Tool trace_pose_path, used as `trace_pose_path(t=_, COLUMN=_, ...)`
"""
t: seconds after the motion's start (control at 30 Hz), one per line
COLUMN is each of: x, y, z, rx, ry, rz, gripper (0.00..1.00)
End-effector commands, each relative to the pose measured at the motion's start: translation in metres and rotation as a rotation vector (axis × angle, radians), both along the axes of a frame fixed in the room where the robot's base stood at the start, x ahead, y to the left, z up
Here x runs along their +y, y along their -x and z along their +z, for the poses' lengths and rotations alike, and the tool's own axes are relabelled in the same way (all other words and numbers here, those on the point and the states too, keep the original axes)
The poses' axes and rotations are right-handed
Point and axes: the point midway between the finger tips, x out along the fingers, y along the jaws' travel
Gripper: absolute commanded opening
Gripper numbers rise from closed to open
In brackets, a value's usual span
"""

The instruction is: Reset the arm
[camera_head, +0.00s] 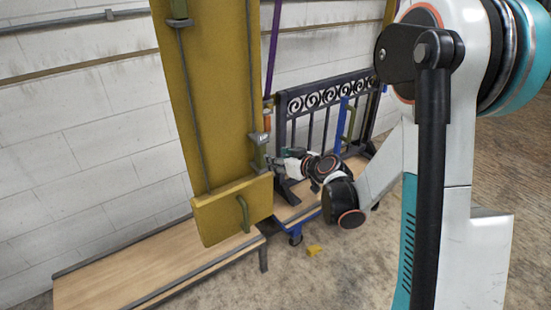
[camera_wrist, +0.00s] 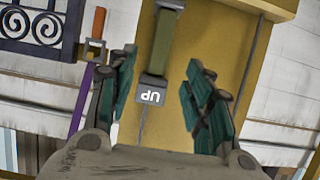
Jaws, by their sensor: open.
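My arm (camera_head: 385,185) reaches from the right of the head view toward the tall yellow panel. My gripper (camera_head: 280,162) is beside the panel's lower right edge. In the wrist view my gripper (camera_wrist: 160,66) is open, with its teal finger pads spread apart. A green lever handle (camera_wrist: 162,42) shows in the gap between the pads, with a grey "UP" label (camera_wrist: 151,97) at its end. Nothing is clearly held, and I cannot tell whether the pads touch the handle. The handle also shows in the head view (camera_head: 259,157) on the panel's right edge.
The yellow panel (camera_head: 215,110) hangs above a wooden bench (camera_head: 140,270). A white block wall (camera_head: 80,140) is behind.

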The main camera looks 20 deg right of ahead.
Motion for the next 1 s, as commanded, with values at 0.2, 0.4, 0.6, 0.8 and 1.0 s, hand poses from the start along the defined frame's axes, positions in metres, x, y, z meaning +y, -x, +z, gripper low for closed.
trace_pose_path(t=0.2, x=0.0, y=0.0, z=0.0, rx=0.0, ry=0.0, rz=0.0, gripper=0.47)
trace_pose_path(t=0.4, x=0.0, y=0.0, z=0.001, rx=0.002, ry=0.0, rz=0.001, gripper=0.47)
trace_pose_path(t=0.6, x=0.012, y=0.016, z=0.019, rx=0.047, ry=-0.002, rz=0.006, gripper=0.47)
trace_pose_path(t=0.8, x=0.032, y=0.055, z=0.051, rx=0.146, ry=-0.002, rz=0.001, gripper=0.47)
trace_pose_path(t=1.0, x=0.046, y=0.103, z=0.074, rx=0.247, ry=0.005, rz=-0.023, gripper=0.47)
